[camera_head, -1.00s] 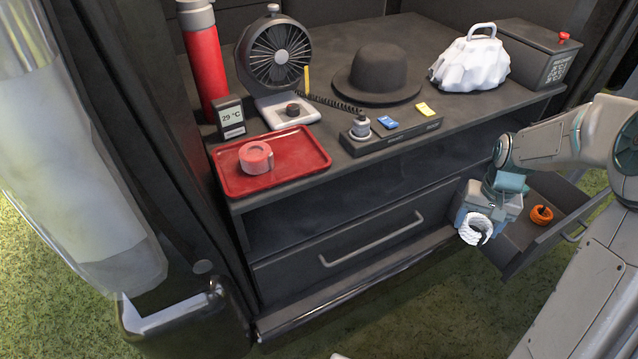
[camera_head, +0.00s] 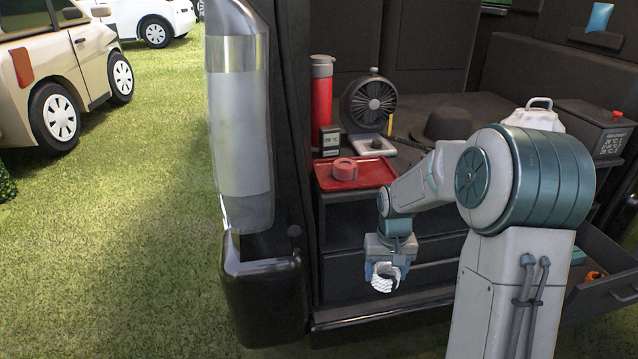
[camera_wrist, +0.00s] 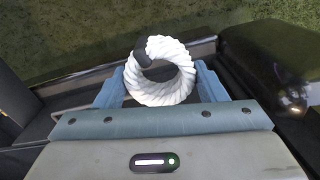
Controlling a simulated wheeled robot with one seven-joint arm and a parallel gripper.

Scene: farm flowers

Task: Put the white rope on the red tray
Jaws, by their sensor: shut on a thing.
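The white rope (camera_head: 383,276) is a coiled ring held in my gripper (camera_head: 385,268), in front of the lower drawers of the dark cabinet. In the wrist view the rope coil (camera_wrist: 160,72) sits between the two blue fingers (camera_wrist: 160,90), with a dark band on its upper left. The red tray (camera_head: 378,177) lies on the cabinet top at its left front corner, higher than my gripper and up from it in the head view. A pink tape roll (camera_head: 345,168) lies on the left part of the tray. The tray's right end is partly behind my arm.
Behind the tray stand a red bottle (camera_head: 321,92), a small display (camera_head: 329,141) and a fan (camera_head: 370,100). An open drawer (camera_head: 606,284) with an orange item (camera_head: 594,276) is at right. A dark vehicle edge (camera_head: 262,290) stands at left.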

